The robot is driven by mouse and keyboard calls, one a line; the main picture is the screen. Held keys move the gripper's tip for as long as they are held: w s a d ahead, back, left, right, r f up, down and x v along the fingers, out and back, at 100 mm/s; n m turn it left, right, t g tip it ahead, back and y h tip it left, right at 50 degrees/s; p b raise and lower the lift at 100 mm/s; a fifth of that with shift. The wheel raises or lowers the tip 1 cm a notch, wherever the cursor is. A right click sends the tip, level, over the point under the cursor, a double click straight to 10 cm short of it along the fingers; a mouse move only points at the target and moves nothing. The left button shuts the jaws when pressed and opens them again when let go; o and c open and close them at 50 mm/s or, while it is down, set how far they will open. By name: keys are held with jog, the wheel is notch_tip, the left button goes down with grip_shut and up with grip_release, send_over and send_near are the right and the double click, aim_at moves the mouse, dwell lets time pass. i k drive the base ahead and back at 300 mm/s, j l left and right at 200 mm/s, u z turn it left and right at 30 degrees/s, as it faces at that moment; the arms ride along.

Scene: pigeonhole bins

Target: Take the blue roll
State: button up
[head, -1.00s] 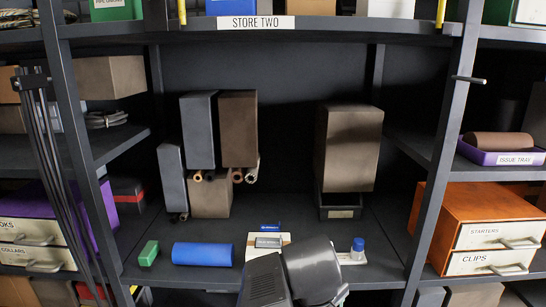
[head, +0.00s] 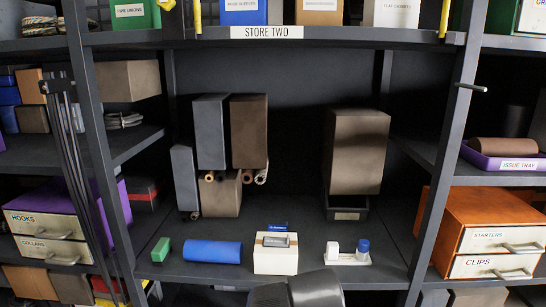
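The blue roll (head: 212,251) lies on its side near the front of the middle shelf (head: 190,271), left of centre. A small green block (head: 161,249) is to its left and a white box (head: 275,261) to its right, with gaps on both sides. Nothing covers the roll. A dark part of my arm shows at the bottom edge, right of the roll and in front of the shelf. My gripper's fingers are not in view.
Grey and brown boxes (head: 250,131) with small rolls under them stand behind the blue roll. A white holder with a blue-capped item (head: 363,246) sits to the right. Dark uprights (head: 95,150) bound the bay. An orange drawer cabinet (head: 480,220) is at right.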

aim_at(204, 251)
jog(key=j+z, duration=1.15)
